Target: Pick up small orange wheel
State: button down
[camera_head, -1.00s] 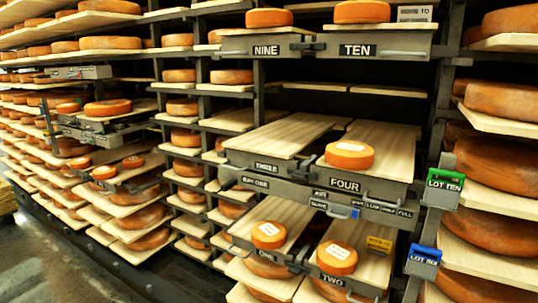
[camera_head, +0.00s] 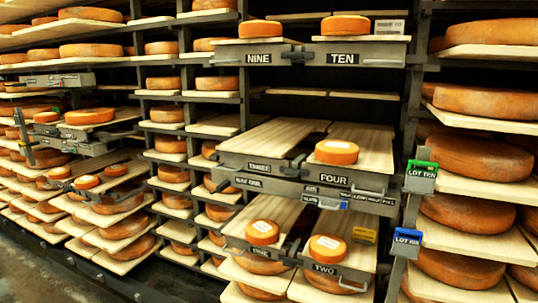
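Several small orange wheels with pale labels sit on the wooden shelf boards. One small orange wheel (camera_head: 336,152) lies on the board marked FOUR. Another small orange wheel (camera_head: 262,231) is on the board marked ONE, and a third wheel (camera_head: 327,248) is on the board marked TWO. More orange wheels stand on the top boards above the labels NINE (camera_head: 259,29) and TEN (camera_head: 345,26). Smaller labelled wheels (camera_head: 87,182) lie on a pulled-out board at the left. My gripper is not in view.
Metal racks with large cheese wheels (camera_head: 480,158) fill the right side. A green LOT TEN tag (camera_head: 421,177) and a blue tag (camera_head: 406,242) hang on the right post. The board marked THREE (camera_head: 265,140) is bare. Open floor (camera_head: 40,275) shows at the lower left.

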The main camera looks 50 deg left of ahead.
aim_at(331, 152)
jog(key=u, duration=1.35)
jog(key=i+j+z, duration=0.1)
jog(key=i+j, duration=0.35)
